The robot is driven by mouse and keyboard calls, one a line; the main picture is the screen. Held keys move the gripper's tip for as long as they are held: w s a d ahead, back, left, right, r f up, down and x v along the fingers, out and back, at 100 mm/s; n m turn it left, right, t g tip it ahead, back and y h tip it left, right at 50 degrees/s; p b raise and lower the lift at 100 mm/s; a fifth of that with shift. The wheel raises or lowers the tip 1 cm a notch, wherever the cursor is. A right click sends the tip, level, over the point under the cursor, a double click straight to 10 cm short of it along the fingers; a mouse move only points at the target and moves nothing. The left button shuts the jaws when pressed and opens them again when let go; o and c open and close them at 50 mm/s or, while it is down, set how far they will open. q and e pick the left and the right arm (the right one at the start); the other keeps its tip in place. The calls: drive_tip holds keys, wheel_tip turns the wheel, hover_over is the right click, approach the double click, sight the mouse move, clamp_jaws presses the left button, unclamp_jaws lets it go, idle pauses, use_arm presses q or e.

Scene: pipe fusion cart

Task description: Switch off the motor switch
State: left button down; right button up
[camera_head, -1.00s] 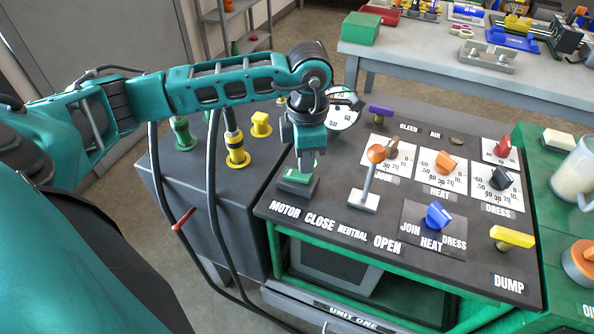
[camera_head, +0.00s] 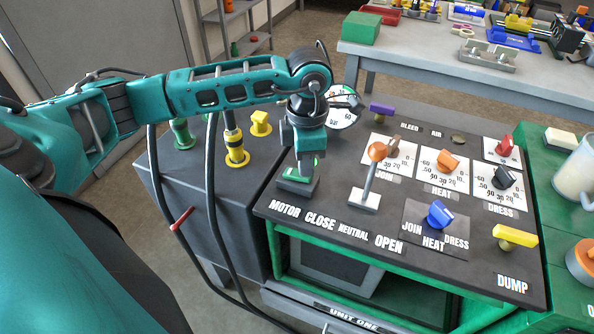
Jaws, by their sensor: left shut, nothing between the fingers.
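The motor switch (camera_head: 297,181) is a green rocker on a dark block at the left of the black panel, behind the word MOTOR. My left gripper (camera_head: 303,176) points down right over it, its fingers shut with nothing between them. The fingertips are at the top of the green rocker and seem to touch it; the gripper hides its back part. I cannot tell clearly which way the rocker is tipped. My right gripper is not in view.
The orange-knobbed lever (camera_head: 374,165) stands just right of the switch. A pressure gauge (camera_head: 342,112) is behind my left gripper. Coloured knobs, including a blue knob (camera_head: 439,214), fill the panel's right. Black hoses and a yellow fitting (camera_head: 235,150) are at left.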

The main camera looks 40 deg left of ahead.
use_arm(q)
drive_tip(key=shift+f+b, duration=0.35)
drive_tip(key=shift+f, duration=0.15)
drive_tip(key=shift+r, duration=0.1)
drive_tip(key=shift+r+p, duration=2.35)
drive_tip(key=shift+r, duration=1.15)
